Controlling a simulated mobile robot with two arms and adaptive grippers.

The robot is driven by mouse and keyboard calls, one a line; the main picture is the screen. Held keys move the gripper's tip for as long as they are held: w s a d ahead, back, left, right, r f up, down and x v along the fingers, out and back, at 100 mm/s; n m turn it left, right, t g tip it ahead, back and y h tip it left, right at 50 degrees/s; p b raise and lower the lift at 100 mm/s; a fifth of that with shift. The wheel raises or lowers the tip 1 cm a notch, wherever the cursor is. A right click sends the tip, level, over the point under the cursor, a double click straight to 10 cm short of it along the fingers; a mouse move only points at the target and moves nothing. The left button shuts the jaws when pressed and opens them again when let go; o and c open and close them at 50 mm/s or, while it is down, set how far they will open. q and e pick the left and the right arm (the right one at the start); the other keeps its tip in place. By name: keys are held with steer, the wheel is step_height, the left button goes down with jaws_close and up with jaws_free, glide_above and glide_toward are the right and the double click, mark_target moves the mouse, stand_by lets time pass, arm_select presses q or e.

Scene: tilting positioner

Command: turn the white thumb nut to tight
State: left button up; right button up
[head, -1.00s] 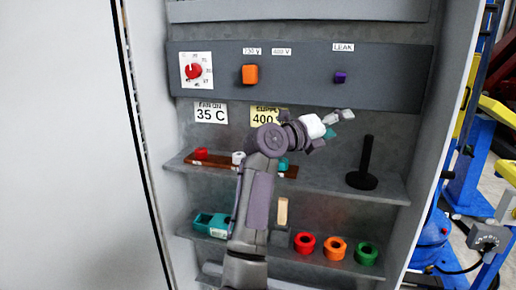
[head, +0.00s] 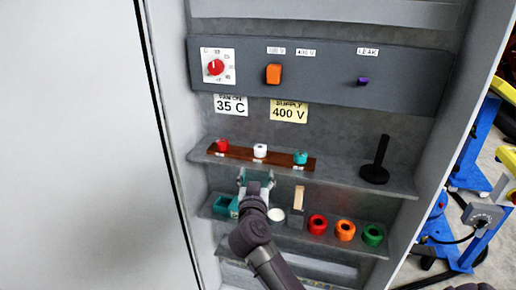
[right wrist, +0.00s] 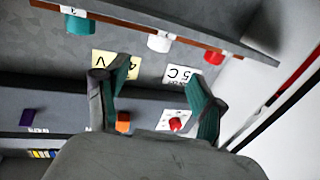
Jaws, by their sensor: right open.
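The white thumb nut (head: 260,150) stands on a brown strip (head: 240,155) on the upper shelf, between a red nut (head: 222,145) and a teal nut (head: 300,158). My right gripper (head: 257,178) is open and empty, just below and in front of the white nut, not touching it in the head view. The right wrist view is upside down; the white thumb nut (right wrist: 160,42) shows beyond the open fingers (right wrist: 162,88). Small labels sit by the nuts; their wording is too small to read. My left gripper is not in view.
A black post on a round base (head: 375,173) stands at the shelf's right. The lower shelf holds a teal item (head: 222,204), a white round piece (head: 277,215), a wooden-topped block (head: 297,200) and red, orange and green rings (head: 345,230). A control panel (head: 320,75) is above.

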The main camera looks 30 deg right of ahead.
mark_target(259, 153)
steer(key=x, duration=1.2)
steer(key=shift+w+d+p, duration=0.15)
steer(key=shift+d+p, duration=0.1)
steer(key=shift+p, duration=0.05)
steer(key=c, duration=1.1)
